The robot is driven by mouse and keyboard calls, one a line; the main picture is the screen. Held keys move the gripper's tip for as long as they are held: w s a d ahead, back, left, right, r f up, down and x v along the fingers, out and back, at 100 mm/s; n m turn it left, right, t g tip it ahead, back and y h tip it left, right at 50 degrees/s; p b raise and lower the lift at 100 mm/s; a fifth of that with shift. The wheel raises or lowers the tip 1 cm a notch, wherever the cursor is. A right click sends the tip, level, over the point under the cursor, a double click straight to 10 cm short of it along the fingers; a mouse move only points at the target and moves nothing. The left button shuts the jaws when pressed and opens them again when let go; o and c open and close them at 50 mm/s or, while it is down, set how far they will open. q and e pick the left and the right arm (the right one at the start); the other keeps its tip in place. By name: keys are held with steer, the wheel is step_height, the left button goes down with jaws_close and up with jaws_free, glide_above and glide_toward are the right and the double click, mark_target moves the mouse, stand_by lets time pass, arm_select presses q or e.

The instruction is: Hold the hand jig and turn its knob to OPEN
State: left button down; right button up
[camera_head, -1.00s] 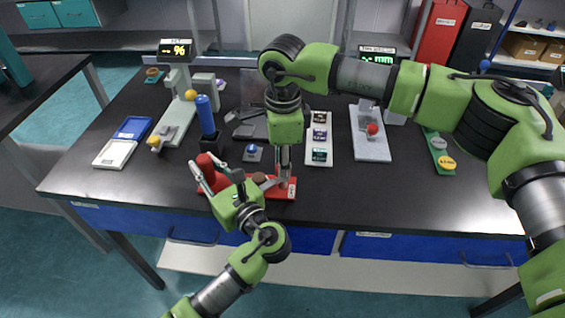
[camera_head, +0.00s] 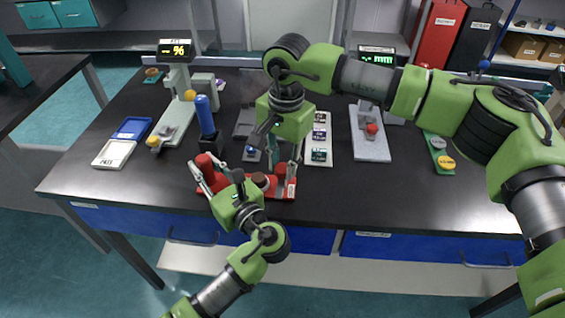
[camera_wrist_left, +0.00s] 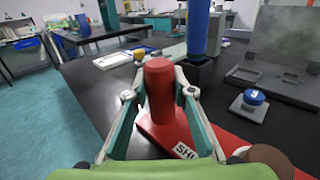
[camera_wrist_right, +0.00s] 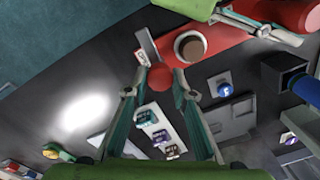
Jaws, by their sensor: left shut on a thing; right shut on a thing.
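The hand jig has a red base (camera_head: 270,190) lying near the table's front edge. Its upright red post (camera_head: 206,168) also shows in the left wrist view (camera_wrist_left: 160,92). My left gripper (camera_head: 211,183) is shut around the post from the front. A brown disc (camera_head: 260,180) sits on the middle of the base. The red knob (camera_wrist_right: 160,77) is at the base's right end. My right gripper (camera_head: 284,164) points down from above and is shut on the knob. A white label starting "SHU" (camera_wrist_left: 186,152) is partly cut off by my left gripper.
A blue-handled tool (camera_head: 205,114) stands in a black holder just behind the jig. A blue button block (camera_head: 250,154) and a white tray of samples (camera_head: 319,154) lie close to my right gripper. The table's front right is clear.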

mark_target(284, 169)
steer(key=shift+n, duration=0.5)
steer(key=o, duration=1.1)
steer(key=r, duration=1.2)
steer(key=shift+s+d, duration=0.15)
steer(key=shift+d, duration=0.05)
arm_select(q)
steer(key=c, duration=1.6)
jaws_free()
steer(key=shift+c, duration=0.2)
